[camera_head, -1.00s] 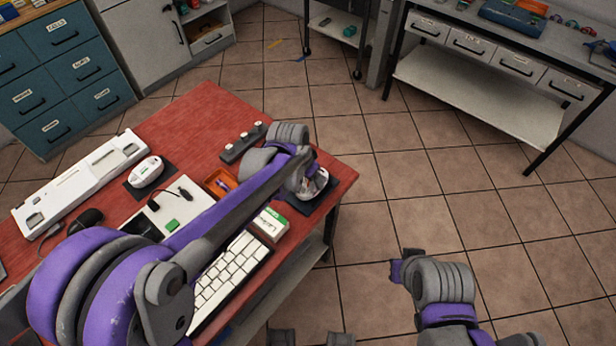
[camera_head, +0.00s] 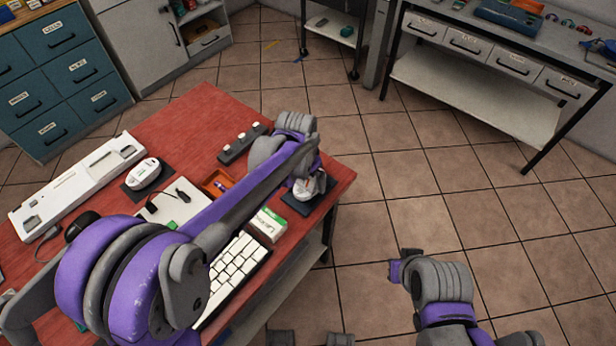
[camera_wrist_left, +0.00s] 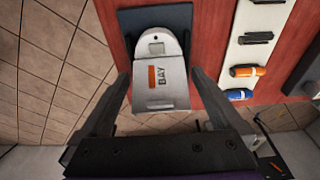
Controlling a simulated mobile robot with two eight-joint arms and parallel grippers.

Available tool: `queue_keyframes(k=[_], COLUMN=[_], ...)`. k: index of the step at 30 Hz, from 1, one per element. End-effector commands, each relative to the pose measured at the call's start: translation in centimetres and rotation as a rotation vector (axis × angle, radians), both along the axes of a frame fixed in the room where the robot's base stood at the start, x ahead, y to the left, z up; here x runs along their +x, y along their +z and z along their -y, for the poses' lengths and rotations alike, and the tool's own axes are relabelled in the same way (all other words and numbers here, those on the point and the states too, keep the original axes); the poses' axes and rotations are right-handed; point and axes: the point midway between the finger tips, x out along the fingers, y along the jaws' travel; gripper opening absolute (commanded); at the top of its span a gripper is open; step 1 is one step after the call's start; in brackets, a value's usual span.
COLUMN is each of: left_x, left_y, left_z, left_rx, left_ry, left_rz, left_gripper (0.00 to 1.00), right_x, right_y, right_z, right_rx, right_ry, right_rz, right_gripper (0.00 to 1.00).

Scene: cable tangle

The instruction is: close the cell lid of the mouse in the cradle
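The mouse in the dark cradle is at the right edge of the red table in the head view (camera_head: 311,188), partly hidden by my left arm. In the left wrist view the pale mouse (camera_wrist_left: 158,44) lies on the dark cradle (camera_wrist_left: 130,20). A pale panel (camera_wrist_left: 160,98) with an orange mark and the word BAY is at its near end; I cannot tell how far the lid is tilted. My left gripper (camera_wrist_left: 160,80) is open, one finger on each side of this panel, with no clear contact.
A second white mouse (camera_head: 146,173) sits on a dark pad at the left. A keyboard (camera_head: 236,268), an orange tray (camera_head: 218,182) and a dark strip (camera_head: 243,143) are also on the table. Open floor lies beyond the right edge.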

Motion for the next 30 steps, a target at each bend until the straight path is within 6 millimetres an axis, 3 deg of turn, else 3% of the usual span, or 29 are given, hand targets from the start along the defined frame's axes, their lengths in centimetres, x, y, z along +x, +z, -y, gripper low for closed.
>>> queue_keyframes(k=[10,21,30], left_x=[-0.1,-1.1,-1.4], left_y=[1.0,8.0,10.6], left_z=[-0.1,-0.8,-1.0], left_rx=[0.0,0.0,0.0], left_ry=[0.0,0.0,0.0], left_rz=[0.0,0.0,0.0], left_gripper=[1.0,1.0,1.0], right_x=[0.0,0.1,0.2], right_y=[0.1,0.7,0.9], right_z=[0.0,0.0,0.0], right_rx=[0.0,0.0,0.0], right_ry=[0.0,0.0,0.0], right_rz=[0.0,0.003,0.004], right_gripper=[0.0,0.0,0.0])
